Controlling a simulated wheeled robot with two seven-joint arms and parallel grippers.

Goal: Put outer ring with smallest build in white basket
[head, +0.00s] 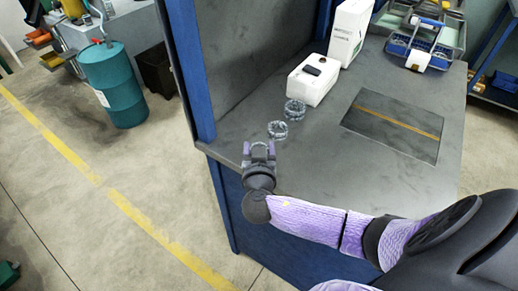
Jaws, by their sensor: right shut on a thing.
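My right gripper (259,148) is over the left front edge of the grey worktop, its purple fingers closed on a small ring. Only a thin pale arc of the held ring (259,144) shows between the fingers. Two metallic rings are on the worktop beyond it: a nearer ring (278,130) and a farther ring (295,109). A white box-like container (313,82) with a dark item on top stands just behind the farther ring. I cannot tell whether it is the white basket. My left gripper is out of view.
A tall white carton (349,32) stands behind the white container. A dark mat (392,131) with a yellow stripe lies to the right. Blue trays (398,47) stand at the back right. A blue post (190,68) rises at the worktop's left edge. The front worktop is clear.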

